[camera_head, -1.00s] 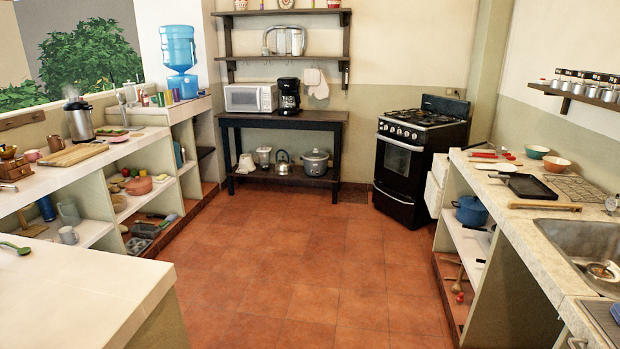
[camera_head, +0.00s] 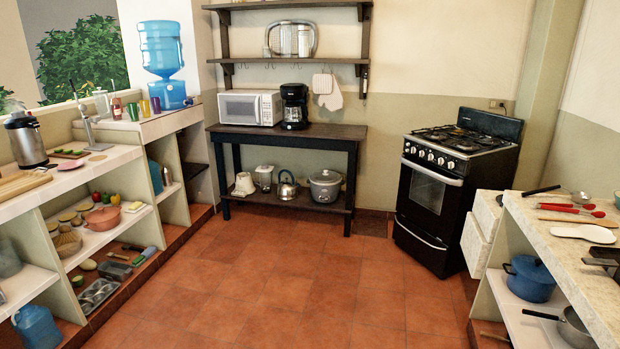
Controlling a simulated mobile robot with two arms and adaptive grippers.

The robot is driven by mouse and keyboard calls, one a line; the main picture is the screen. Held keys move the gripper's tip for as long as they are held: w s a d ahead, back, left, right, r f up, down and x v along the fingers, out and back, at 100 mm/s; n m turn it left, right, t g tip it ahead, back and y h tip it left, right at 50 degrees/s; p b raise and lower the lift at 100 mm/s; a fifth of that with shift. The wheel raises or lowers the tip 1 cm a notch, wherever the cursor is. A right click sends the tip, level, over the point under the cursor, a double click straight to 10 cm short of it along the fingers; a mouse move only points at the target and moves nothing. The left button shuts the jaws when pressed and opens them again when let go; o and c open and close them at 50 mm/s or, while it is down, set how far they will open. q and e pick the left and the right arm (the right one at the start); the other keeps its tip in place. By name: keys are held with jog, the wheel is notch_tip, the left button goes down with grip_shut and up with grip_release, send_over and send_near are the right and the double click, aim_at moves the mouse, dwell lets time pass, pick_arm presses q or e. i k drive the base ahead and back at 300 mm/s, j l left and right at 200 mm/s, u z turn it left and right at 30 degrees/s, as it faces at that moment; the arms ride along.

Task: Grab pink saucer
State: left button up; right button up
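A small, flat pink dish (camera_head: 71,165), which looks like the pink saucer, lies on the white left counter (camera_head: 118,158), near its front edge. It is small in the view and nothing covers it. It lies between a wooden board (camera_head: 24,184) and a dark tray with food (camera_head: 68,154). Neither of my grippers is in view.
The tiled floor (camera_head: 270,275) ahead is clear. A dark table (camera_head: 345,137) with a microwave (camera_head: 248,108) stands at the back, under a wall shelf (camera_head: 290,60). A black stove (camera_head: 452,190) stands at back right. A stone counter (camera_head: 560,235) bounds the right side.

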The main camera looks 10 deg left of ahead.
aim_at(74, 164)
jog(key=i+j+u, duration=0.1)
jog(key=i+u, duration=0.25)
jog(key=i, duration=0.3)
jog(key=i+l+u, duration=0.1)
jog(key=i+u, duration=0.25)
jog(key=i, duration=0.25)
jog(key=i+l+u, duration=0.35)
jog(key=i, duration=0.3)
jog(key=j, duration=0.1)
